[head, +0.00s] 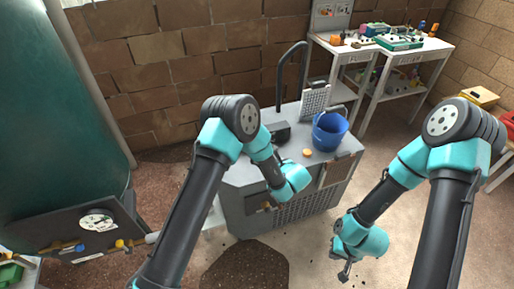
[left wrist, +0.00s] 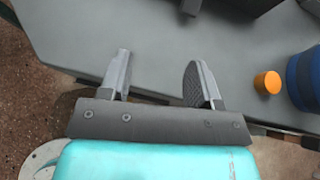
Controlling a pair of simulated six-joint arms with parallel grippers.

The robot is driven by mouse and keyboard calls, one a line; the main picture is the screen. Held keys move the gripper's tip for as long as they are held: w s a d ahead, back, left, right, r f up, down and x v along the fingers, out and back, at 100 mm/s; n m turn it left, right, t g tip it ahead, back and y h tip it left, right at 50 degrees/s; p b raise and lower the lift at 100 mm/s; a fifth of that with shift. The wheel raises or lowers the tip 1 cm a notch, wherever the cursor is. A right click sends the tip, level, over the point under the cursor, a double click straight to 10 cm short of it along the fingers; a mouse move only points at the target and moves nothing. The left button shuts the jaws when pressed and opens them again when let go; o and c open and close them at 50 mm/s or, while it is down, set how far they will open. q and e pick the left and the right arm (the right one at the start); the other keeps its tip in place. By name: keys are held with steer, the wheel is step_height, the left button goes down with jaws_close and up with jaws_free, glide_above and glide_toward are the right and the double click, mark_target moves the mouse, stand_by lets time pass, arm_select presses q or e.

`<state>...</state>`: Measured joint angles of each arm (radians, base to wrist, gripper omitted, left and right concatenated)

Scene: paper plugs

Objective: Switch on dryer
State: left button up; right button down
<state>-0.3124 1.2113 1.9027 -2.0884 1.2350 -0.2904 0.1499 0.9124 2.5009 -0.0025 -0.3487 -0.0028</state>
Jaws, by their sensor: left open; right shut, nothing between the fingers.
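A grey wheeled-cart-like machine (head: 240,175) with a grille front stands in the middle of the head view; I cannot tell for sure whether it is the dryer. A small orange round piece (head: 307,153) sits on its grey top. It also shows in the left wrist view (left wrist: 267,83), right of my fingers. My left gripper (left wrist: 158,80) is open and empty, with the grey top beyond its fingers; in the head view its fingers are mostly hidden by my wrist. My right gripper (head: 345,272) is shut and empty, low over the floor, right of the machine. No switch is clearly identifiable.
A blue bucket (head: 330,131) stands on the machine's top, near a perforated panel (head: 315,99) and a dark block (head: 279,132). A large green tank (head: 55,110) with a gauge (head: 97,220) is at left. White tables (head: 378,60) stand at the back right.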

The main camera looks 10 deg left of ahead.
arm_select(q)
steer(key=shift+w+d+r+m+t+h, duration=0.15)
steer(key=shift+w+d+r+m+t, duration=0.1)
steer(key=shift+d+r+m+t, duration=0.35)
steer(key=shift+w+d+r+m+t+h, duration=0.15)
steer(key=shift+w+d+r+m+t, duration=0.2)
steer(key=shift+d+t, duration=0.4)
steer(key=shift+s+f, duration=0.1)
steer(key=shift+f, duration=0.05)
steer(key=x, duration=1.7)
steer(key=shift+a+f, duration=0.15)
steer(key=shift+f, duration=0.15)
jaws_close()
